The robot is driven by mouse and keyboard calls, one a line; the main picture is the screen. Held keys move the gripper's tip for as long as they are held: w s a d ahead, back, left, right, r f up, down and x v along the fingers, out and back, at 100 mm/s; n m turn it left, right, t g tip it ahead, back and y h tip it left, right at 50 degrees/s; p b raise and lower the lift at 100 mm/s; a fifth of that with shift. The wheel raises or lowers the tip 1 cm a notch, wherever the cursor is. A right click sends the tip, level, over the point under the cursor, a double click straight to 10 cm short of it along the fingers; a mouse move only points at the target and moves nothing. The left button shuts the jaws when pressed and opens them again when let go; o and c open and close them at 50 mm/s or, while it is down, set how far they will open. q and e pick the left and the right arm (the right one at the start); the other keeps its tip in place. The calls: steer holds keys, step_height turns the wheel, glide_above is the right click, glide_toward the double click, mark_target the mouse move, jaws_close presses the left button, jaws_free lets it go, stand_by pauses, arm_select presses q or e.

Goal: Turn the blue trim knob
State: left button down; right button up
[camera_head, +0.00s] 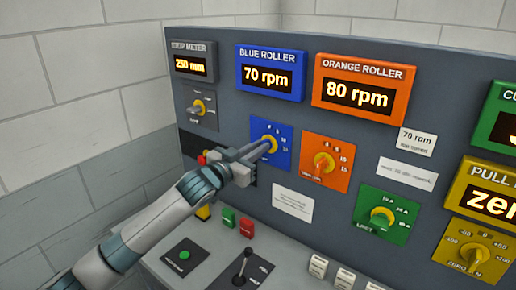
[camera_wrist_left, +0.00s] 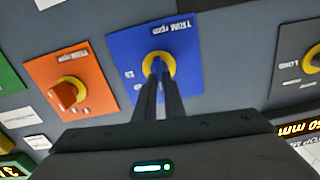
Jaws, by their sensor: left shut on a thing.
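The blue trim knob (camera_head: 271,142) is a round knob with a yellow ring on a blue plate (camera_head: 283,158), below the blue roller display. My left gripper (camera_head: 262,147) reaches it from the left and is shut on its grip. In the left wrist view, the two dark fingers (camera_wrist_left: 159,75) meet at the knob's centre, and the yellow ring (camera_wrist_left: 147,66) shows around them. The fingers hide most of the grip, so its exact angle is hard to tell. The blue roller display (camera_head: 268,75) reads 70 rpm. My right gripper is not in view.
An orange knob (camera_head: 323,163) sits right of the blue plate, a grey-plate knob (camera_head: 198,107) to its left. The orange display (camera_head: 361,90) reads 80 rpm, and a white label (camera_head: 416,142) reads 70 rpm. A black lever (camera_head: 243,266) stands on the console below.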

arm_select(q)
steer(key=m, duration=0.3)
steer(key=m+p, duration=0.1)
steer(key=m, duration=0.6)
steer(key=shift+s+d+f+m+p, duration=0.25)
steer(key=shift+d+m+p, duration=0.1)
steer(key=shift+m, duration=0.05)
stand_by(0.3)
steer(key=c, duration=1.8)
jaws_free()
steer(key=shift+c, duration=0.2)
steer(key=shift+s, duration=0.1)
